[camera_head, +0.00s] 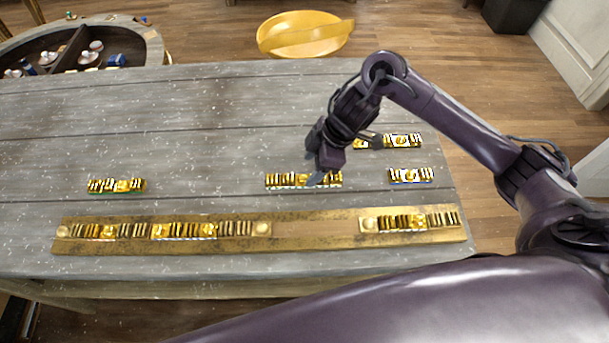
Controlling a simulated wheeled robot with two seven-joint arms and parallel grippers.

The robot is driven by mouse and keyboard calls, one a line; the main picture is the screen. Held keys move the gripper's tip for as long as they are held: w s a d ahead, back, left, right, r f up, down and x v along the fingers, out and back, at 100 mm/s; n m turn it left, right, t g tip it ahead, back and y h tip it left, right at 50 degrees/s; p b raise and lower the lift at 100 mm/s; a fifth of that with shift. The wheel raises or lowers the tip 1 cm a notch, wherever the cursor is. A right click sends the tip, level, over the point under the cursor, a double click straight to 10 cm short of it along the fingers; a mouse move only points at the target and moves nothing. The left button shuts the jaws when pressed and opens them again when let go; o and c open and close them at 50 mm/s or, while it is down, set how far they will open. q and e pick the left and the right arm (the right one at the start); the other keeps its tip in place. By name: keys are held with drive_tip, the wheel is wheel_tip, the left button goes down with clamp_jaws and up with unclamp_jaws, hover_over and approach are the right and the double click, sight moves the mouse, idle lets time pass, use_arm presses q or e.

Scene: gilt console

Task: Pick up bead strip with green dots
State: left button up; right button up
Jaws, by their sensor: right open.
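A gold bead strip (117,185) lies alone at the left of the grey table, with what look like small green dots along its edge. A second gold strip (284,180) lies at the middle; the colour of its edge dots is too small to tell. My right gripper (318,178) points down over the right part of this middle strip and hides some of it. Its jaws are open; I cannot tell whether they touch the strip. Two more strips lie to the right, one nearer (411,175) and one farther (402,141). My left gripper is out of view.
A long gilt rail (315,230) with strips set in it lies along the table's (200,120) front, with a bare gap right of its middle. A yellow bowl (305,45) stands beyond the table. A round wooden stand (150,45) with small items is at back left.

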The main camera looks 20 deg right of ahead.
sight(305, 176)
drive_tip(key=x, duration=0.3)
drive_tip(key=shift+d, duration=0.15)
drive_tip(key=shift+p+x, duration=0.35)
drive_tip(key=shift+x, duration=0.55)
drive_tip(key=shift+w, duration=0.1)
drive_tip(key=c, duration=1.1)
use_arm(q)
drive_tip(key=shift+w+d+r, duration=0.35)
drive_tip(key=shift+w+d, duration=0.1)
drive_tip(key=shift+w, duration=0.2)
use_arm(e)
drive_tip(key=shift+r, duration=0.1)
